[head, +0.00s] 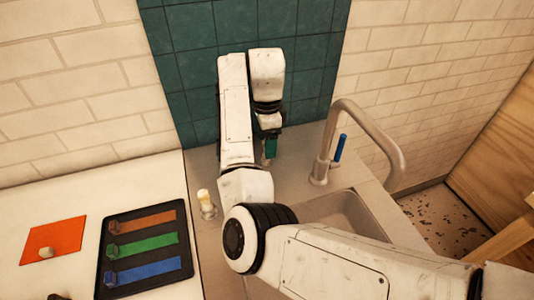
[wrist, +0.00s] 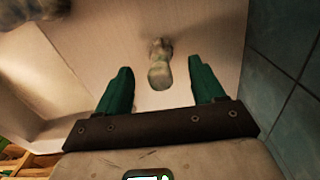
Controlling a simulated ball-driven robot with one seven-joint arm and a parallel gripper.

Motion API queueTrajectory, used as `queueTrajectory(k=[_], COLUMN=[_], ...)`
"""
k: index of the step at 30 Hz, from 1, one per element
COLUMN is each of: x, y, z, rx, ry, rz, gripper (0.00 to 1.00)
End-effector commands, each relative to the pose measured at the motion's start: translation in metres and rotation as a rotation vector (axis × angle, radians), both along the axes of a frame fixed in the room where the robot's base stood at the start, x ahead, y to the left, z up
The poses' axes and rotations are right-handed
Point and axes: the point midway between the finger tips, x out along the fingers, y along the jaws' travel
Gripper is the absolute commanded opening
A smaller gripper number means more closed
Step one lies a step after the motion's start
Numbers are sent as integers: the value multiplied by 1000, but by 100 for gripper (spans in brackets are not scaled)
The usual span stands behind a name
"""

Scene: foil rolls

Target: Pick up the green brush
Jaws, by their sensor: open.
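A small object with a knobbly grey end and a smooth pale-green end (wrist: 160,72) shows between my fingers in the wrist view. It looks like the green brush, but its shape is too blurred to be sure. My gripper (wrist: 158,64) is open, with one green finger on each side of it and a gap to both. I cannot tell how far above or along it the fingertips are. In the head view my gripper (head: 269,150) points down at the back of the counter, by the teal tiles. There the object is mostly hidden by my gripper.
A curved tap (head: 365,125) with a blue lever stands right of my gripper, over a sink (head: 340,212). A small pale-topped item (head: 206,203) stands left of the sink. A black tray (head: 103,280) with brown, green and blue strips and an orange sheet (head: 60,232) lie left.

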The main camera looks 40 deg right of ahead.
Motion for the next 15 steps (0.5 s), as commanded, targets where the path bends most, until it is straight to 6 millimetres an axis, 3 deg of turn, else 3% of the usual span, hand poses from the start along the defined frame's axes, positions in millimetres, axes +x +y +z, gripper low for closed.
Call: queueTrajectory(k=[7, 15], x=[0, 0], y=[-1, -1], z=[-34, -41], rx=[1, 1], ry=[4, 0], rz=[0, 0], gripper=[68, 68])
